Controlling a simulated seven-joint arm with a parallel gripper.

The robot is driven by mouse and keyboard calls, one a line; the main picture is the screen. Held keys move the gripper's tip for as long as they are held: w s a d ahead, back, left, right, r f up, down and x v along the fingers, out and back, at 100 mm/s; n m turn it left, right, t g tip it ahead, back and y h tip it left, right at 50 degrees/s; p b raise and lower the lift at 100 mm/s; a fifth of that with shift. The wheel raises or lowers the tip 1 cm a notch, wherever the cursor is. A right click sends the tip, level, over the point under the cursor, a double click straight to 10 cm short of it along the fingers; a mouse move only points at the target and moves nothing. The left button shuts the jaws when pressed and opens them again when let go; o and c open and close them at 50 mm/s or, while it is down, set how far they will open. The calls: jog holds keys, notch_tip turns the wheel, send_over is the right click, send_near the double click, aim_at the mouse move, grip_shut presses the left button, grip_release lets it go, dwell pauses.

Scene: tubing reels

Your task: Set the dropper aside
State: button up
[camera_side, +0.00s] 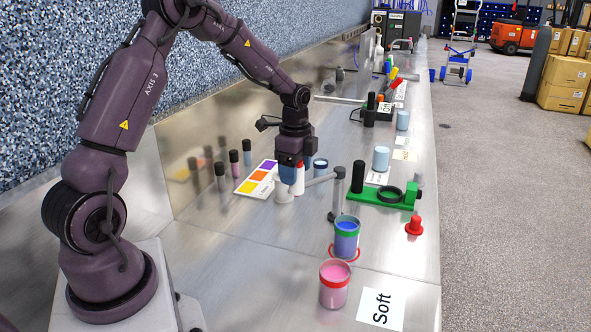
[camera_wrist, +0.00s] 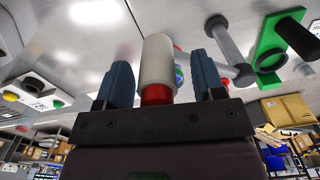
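A white cylinder with a red end (camera_wrist: 157,62) stands between my gripper's blue fingers in the wrist view; it may be the dropper, but I cannot be sure. In the side view this white and red piece (camera_side: 300,181) shows just right of my fingers, low over the steel bench. My gripper (camera_side: 290,176) points down. In the wrist view my gripper (camera_wrist: 160,78) is open, with a narrow gap on each side of the cylinder. The red end is nearest the palm. The cylinder's foot is partly hidden in the side view.
A blue-filled jar (camera_side: 346,238), a pink-filled jar (camera_side: 333,287) and a red knob (camera_side: 414,227) stand nearer. Small bottles (camera_side: 234,163) and a colour card (camera_side: 254,187) lie left. The front-left bench is clear.

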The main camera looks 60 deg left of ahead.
jog(key=shift+d, duration=0.1)
notch_tip(320, 180, up, 13)
dwell(0.5)
dwell(0.4)
jog(key=s+d+r+n+t, duration=0.2)
jog(key=s+d+n, duration=0.3)
jog(key=s+d, duration=0.4)
jog(key=s+d+r+n+t, duration=0.3)
jog(key=s+d+n, duration=0.2)
jog(key=s+d, duration=0.5)
jog(key=shift+n+t, duration=0.3)
